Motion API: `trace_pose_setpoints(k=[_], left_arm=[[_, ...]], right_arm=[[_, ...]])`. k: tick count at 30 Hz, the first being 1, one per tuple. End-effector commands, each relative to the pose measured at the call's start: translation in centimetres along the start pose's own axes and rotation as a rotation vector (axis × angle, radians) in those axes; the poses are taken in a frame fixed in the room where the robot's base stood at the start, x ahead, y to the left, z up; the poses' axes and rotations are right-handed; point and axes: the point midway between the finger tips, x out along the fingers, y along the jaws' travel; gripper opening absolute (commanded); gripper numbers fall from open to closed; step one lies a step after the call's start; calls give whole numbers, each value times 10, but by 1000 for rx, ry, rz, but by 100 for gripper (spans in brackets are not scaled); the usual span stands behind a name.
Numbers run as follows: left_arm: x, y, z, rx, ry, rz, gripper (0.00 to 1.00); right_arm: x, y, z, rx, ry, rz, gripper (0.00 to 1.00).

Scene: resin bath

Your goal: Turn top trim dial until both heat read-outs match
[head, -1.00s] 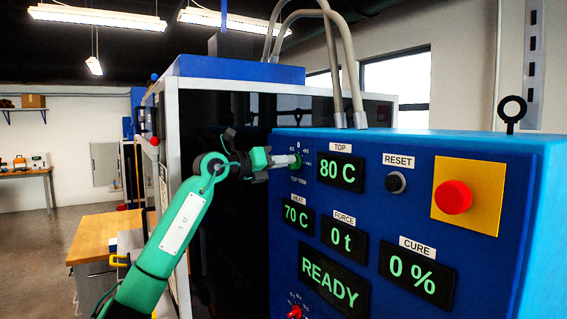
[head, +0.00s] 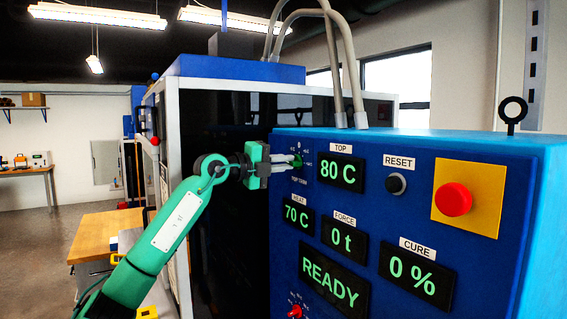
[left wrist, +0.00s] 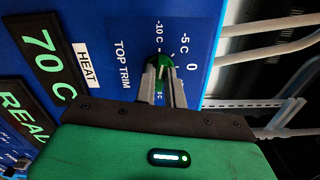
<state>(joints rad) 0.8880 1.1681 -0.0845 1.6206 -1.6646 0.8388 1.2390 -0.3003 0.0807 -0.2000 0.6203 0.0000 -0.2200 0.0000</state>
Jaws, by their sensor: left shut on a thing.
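The top trim dial (head: 298,161) is a small green knob at the upper left of the blue panel. It also shows in the left wrist view (left wrist: 161,61), with marks for -10 C, -5 C and 0 around it. My left gripper (head: 294,161) has its two fingers on either side of the knob and is shut on it. The fingers hide part of the scale, and I cannot tell the exact setting. The TOP read-out (head: 338,170) shows 80 C. The HEAT read-out (head: 296,215) shows 70 C. My right gripper is not in view.
The panel also carries a black reset button (head: 396,183), a red button (head: 453,198) on a yellow plate, FORCE, READY and CURE displays, and a red knob (head: 296,311) low down. A wooden bench (head: 95,236) stands at the left.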

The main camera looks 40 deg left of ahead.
Motion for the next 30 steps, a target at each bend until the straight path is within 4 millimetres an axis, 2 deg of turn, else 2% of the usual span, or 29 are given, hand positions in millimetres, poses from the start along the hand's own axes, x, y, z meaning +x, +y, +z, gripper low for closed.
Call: trace_pose_setpoints(k=[12, 28, 29, 30], left_arm=[[0, 1, 0, -176, 0, 0, 0], [0, 1, 0, -199, 0, 0, 0], [0, 1, 0, -199, 0, 0, 15], [0, 1, 0, -198, 0, 0, 23]], right_arm=[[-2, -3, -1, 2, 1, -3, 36], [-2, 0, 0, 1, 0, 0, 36], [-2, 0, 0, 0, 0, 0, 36], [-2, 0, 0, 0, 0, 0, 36]])
